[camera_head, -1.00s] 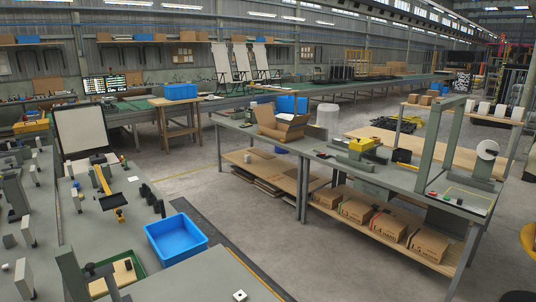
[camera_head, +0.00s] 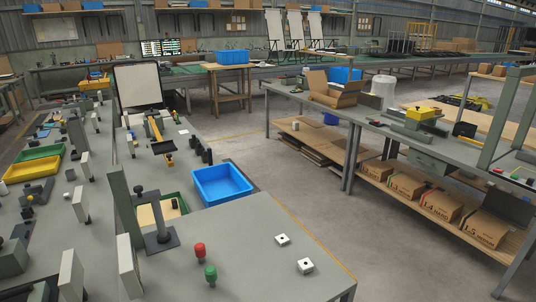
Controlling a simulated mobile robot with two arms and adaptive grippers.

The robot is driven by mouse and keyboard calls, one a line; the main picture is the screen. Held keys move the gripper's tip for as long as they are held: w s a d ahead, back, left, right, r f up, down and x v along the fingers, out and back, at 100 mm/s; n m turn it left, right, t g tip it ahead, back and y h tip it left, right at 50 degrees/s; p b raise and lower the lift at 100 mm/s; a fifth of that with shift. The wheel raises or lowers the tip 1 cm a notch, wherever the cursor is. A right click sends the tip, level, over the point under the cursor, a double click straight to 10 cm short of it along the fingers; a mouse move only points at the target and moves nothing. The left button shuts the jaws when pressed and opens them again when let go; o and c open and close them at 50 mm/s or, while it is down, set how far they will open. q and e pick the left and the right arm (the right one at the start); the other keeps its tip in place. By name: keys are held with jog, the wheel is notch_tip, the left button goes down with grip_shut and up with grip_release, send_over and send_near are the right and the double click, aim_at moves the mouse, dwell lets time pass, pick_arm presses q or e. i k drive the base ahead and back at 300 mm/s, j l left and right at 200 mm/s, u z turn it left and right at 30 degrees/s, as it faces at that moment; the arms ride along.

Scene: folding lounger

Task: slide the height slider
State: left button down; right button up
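I cannot tell for sure which part is the height slider. A dark upright post on a flat base plate (camera_head: 161,240), with a round knob at its top, stands on the near grey bench (camera_head: 262,235). A yellow bar on a dark fixture (camera_head: 155,128) stands farther back on the same bench. Neither of my grippers shows in the head view.
A blue bin (camera_head: 222,184) is by the bench's far right edge. A red knob (camera_head: 200,250), a green knob (camera_head: 210,274) and two white blocks (camera_head: 305,266) are on the near bench. An open cardboard box (camera_head: 334,92) sits on the right bench. Grey floor lies between.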

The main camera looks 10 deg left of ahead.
aim_at(140, 198)
jog(key=u, duration=1.05)
jog(key=l+u, duration=1.2)
jog(key=k+l+u, duration=0.1)
jog(key=u, duration=0.3)
jog(key=k+l, duration=0.15)
jog(key=l, duration=0.2)
jog(key=k+l+u, duration=0.1)
jog(key=l, duration=0.25)
jog(key=k+l, duration=0.15)
jog(key=l, duration=0.2)
jog(key=k+l+u, duration=0.1)
jog(key=l, duration=0.2)
jog(key=k, duration=0.05)
